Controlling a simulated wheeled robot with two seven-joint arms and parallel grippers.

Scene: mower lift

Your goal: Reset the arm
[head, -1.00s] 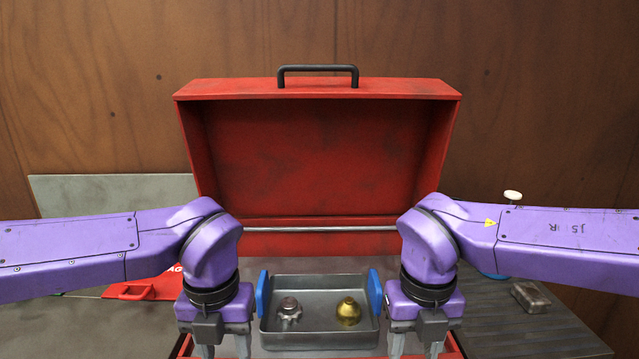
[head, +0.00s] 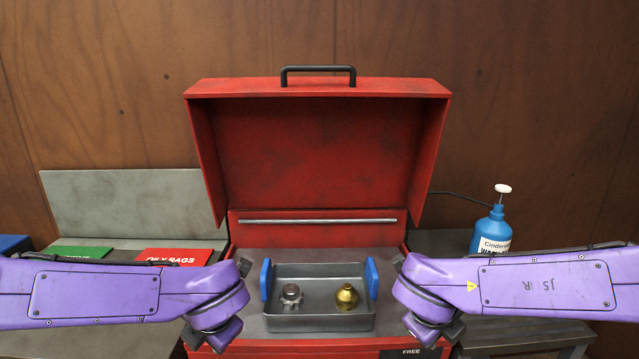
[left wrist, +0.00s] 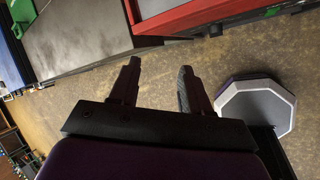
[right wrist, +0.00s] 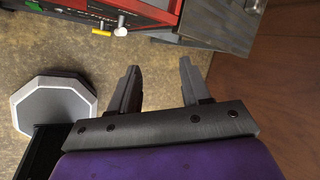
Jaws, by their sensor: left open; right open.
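My left arm (head: 110,289) and right arm (head: 530,285) come in from the two sides in the head view, on either side of a metal tray. Their fingers are hidden there. In the left wrist view my left gripper (left wrist: 156,88) is open and empty, above the floor. In the right wrist view my right gripper (right wrist: 160,90) is open and empty, also above the floor. The grey tray (head: 320,326) with blue handles sits in the open red toolbox (head: 318,150). A silver knob-like part (head: 291,296) and a brass part (head: 347,296) lie in it.
A blue bottle (head: 491,232) with a white top stands at the right. A red oily rags lid (head: 172,257) and a green lid (head: 80,252) are at the left. The raised toolbox lid has a black handle (head: 318,70). Open floor (left wrist: 75,115) lies below the left gripper.

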